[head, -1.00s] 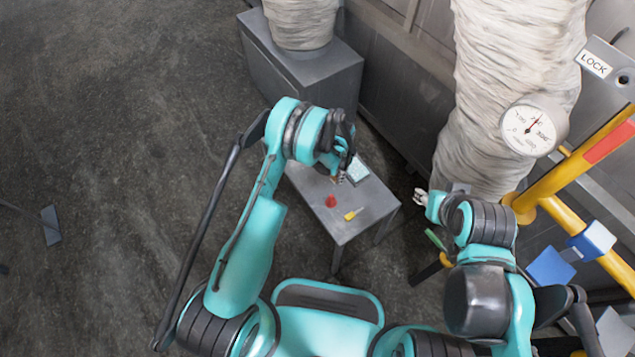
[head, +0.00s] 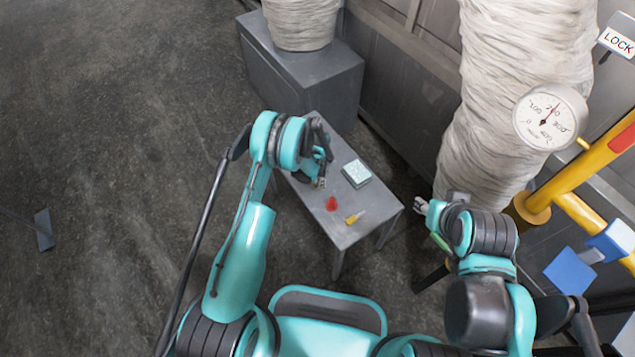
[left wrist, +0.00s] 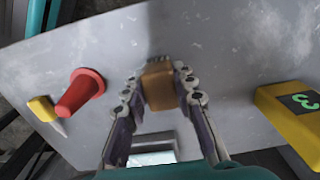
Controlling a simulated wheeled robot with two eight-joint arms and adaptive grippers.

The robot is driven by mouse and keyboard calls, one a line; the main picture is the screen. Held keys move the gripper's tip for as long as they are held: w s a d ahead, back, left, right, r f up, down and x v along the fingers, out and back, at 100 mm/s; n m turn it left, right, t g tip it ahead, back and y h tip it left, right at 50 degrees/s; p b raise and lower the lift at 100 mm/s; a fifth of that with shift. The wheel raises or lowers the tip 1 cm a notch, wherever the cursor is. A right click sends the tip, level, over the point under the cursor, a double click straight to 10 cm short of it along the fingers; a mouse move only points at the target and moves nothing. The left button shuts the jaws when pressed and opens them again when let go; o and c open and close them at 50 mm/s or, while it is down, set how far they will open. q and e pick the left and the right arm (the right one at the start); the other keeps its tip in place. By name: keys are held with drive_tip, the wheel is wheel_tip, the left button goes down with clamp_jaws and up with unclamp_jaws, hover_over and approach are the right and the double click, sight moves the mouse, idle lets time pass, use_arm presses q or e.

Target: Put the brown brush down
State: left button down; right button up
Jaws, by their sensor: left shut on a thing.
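The brown brush (left wrist: 158,86) shows in the left wrist view as a brown block between my left fingertips. My left gripper (left wrist: 157,92) is shut on it. In the head view my left gripper (head: 320,184) is over the left part of the small grey table (head: 345,234). The brush is mostly hidden there by the gripper. Bare table top surrounds the brush in the wrist view, with a dark shadow beside it; I cannot tell whether it touches the table. My right gripper (head: 421,206) is off the table's right side, too small to read.
On the table are a red cone (head: 331,204), a yellow-handled tool (head: 355,217) and a pale blue box (head: 356,173). A yellow device with a green display (left wrist: 292,110) shows in the left wrist view. A wrapped column (head: 490,110) and yellow pipes (head: 575,170) stand right.

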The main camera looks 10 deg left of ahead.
use_arm(q)
drive_tip(key=shift+f, duration=0.15)
drive_tip(key=c, duration=1.2)
unclamp_jaws()
